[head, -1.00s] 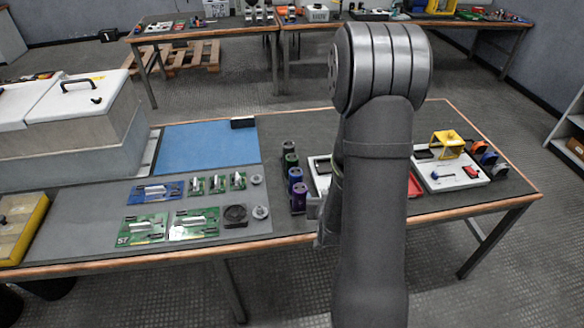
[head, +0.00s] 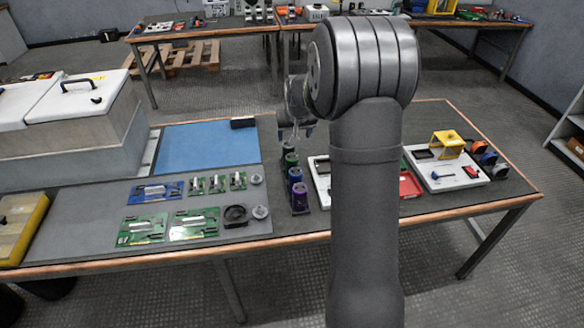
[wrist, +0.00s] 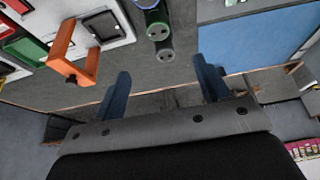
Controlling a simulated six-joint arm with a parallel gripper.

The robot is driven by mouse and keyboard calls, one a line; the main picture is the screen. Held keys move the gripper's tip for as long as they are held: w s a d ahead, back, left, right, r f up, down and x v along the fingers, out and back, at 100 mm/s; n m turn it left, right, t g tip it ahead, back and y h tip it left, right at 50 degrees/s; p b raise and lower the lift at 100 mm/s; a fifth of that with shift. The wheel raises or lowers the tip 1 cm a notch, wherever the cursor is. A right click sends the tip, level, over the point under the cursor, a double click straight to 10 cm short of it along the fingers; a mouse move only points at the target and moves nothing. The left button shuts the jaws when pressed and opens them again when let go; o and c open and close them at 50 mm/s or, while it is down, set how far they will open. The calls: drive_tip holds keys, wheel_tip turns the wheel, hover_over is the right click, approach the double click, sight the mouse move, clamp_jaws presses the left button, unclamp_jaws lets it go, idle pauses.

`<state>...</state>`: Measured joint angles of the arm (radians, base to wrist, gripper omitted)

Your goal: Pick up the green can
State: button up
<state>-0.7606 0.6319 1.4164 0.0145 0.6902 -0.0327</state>
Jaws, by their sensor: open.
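The green can (head: 291,160) stands in a row of cans near the middle of the table, behind a blue can (head: 296,175) and a purple can (head: 299,190). It also shows near the top of the wrist view (wrist: 157,25), between the blue can and a dark can (wrist: 165,50). My gripper (head: 296,132) is above the back end of the row, fingers pointing down, open and empty. In the wrist view its two blue fingers (wrist: 162,68) are apart, with the dark can just beyond the gap. In the head view the gripper partly hides the back of the row.
White trays with parts (head: 470,178) stand right of the row, one with a yellow bracket (head: 447,142); an orange bracket (wrist: 75,58) shows in the wrist view. Circuit boards (head: 195,224) and a blue mat (head: 205,150) lie to the left. The table behind the row looks clear.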

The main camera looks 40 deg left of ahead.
approach(292, 157)
drive_tip(key=x, duration=0.5)
drive_tip(key=shift+s+a+f, duration=0.1)
drive_tip(key=shift+a, duration=0.05)
drive_tip(key=shift+x, duration=2.6)
drive_tip(key=c, duration=1.2)
drive_tip(key=shift+c, duration=0.2)
